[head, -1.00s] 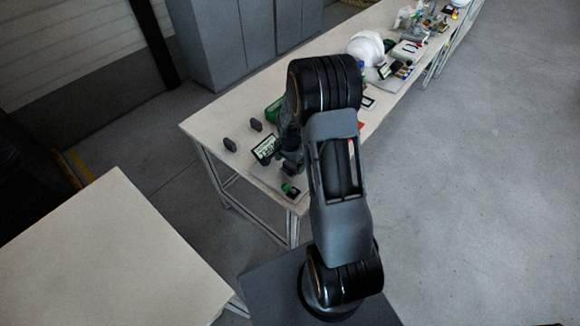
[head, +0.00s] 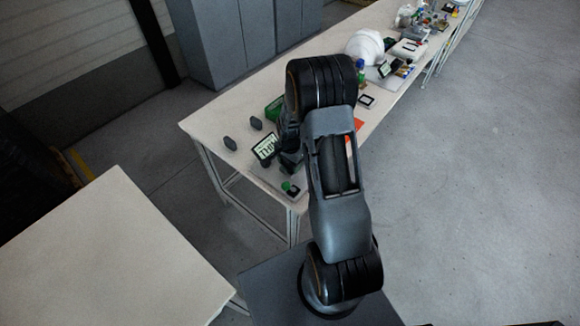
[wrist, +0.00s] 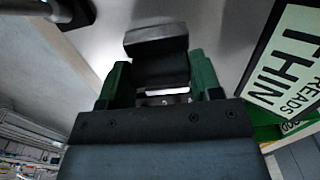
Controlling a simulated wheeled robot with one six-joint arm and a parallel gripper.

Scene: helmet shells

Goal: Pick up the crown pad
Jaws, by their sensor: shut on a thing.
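The crown pad appears to be the dark, block-like pad (wrist: 156,44) in the middle of the wrist view. My gripper (wrist: 160,78) is shut on it, with a green finger on each side. The pad's upper part stands out beyond the fingertips. In the head view my arm hides the held pad and most of the gripper. I cannot tell from these views whether the pad is clear of the table.
A sign with large lettering (wrist: 290,62) stands close on the right in the wrist view. On the long table (head: 207,121) are two dark upright pieces (head: 230,143), a green bin (head: 274,110), and a white helmet shell (head: 365,46). The nearer table (head: 110,250) is bare.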

